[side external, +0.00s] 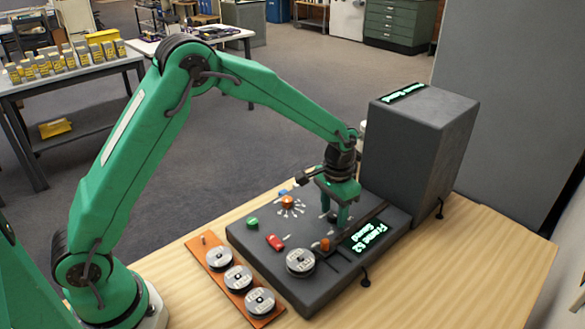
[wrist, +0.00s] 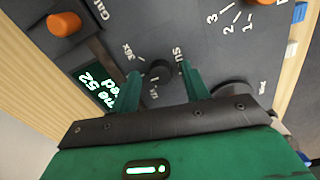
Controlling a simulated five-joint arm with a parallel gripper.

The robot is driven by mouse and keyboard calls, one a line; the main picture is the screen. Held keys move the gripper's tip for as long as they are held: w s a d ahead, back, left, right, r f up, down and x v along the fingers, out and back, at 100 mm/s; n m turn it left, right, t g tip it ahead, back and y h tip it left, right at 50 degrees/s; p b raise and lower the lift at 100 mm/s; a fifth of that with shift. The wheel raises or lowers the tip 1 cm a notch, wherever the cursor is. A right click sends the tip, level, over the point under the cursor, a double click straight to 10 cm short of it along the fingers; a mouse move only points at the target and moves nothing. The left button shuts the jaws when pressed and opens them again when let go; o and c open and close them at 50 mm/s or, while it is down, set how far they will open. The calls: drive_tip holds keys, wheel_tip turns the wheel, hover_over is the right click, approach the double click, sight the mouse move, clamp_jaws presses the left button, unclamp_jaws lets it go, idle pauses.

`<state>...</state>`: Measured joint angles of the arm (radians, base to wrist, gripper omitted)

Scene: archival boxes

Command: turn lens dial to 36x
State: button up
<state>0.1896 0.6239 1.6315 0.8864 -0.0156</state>
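The lens dial (wrist: 160,75) is a small dark round knob on the grey console panel. In the wrist view a "36x" mark stands to its upper left and other marks, hard to read, lie around it. I cannot tell which mark the dial points to. My gripper (wrist: 163,84) is over the dial, with one green finger on each side and what looks like a small gap to the knob on both sides. In the side view my gripper (side external: 339,214) points down at the panel and partly hides the dial.
The console (side external: 240,237) has a lit display (side external: 369,236) reading "52", an orange knob (side external: 325,244), an orange selector (side external: 288,202), and red (side external: 275,242) and green (side external: 252,223) buttons. A tall grey box (side external: 420,145) stands behind. An orange tray (side external: 217,277) holds reels in front.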

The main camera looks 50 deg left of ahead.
drive_tip(key=c, duration=0.9)
drive_tip(key=shift+m, duration=0.3)
drive_tip(key=m, duration=0.5)
drive_tip(key=shift+r, duration=0.1)
drive_tip(key=m, duration=0.5)
drive_tip(key=o, duration=1)
